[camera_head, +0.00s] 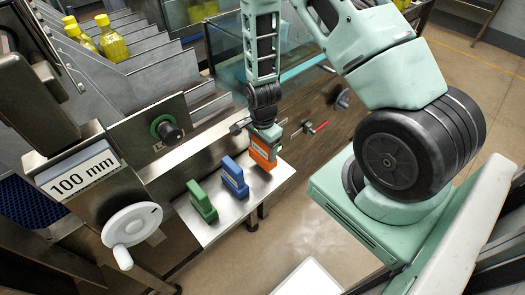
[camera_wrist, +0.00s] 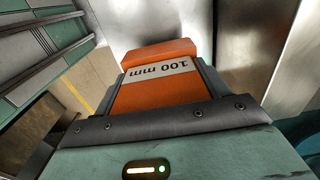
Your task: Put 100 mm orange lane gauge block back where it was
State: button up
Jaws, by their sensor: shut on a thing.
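The orange gauge block (camera_head: 264,153) is at the right end of a small metal shelf (camera_head: 235,212) in the head view. My gripper (camera_head: 266,136) is shut on the block from above. In the wrist view the orange block (camera_wrist: 160,90) shows its "100 mm" label, upside down, beyond the edge of my gripper (camera_wrist: 165,115). The block's lower end is at or just above the shelf; I cannot tell whether it touches.
A blue block (camera_head: 234,177) and a green block (camera_head: 201,202) stand to the left on the same shelf. A "100 mm" display (camera_head: 80,175) and a white handwheel (camera_head: 131,223) are further left. Yellow bottles (camera_head: 110,42) stand in the lanes behind.

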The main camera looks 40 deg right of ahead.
aim_at(263, 153)
jog(key=shift+f+p, duration=0.35)
jog(key=shift+f, duration=1.2)
jog(key=shift+f, duration=0.2)
jog(key=o, duration=1.2)
jog(key=shift+o, duration=0.2)
jog(key=shift+r, duration=0.1)
notch_tip(263, 153, up, 12)
jog(key=b, duration=0.3)
jog(key=shift+r, duration=0.1)
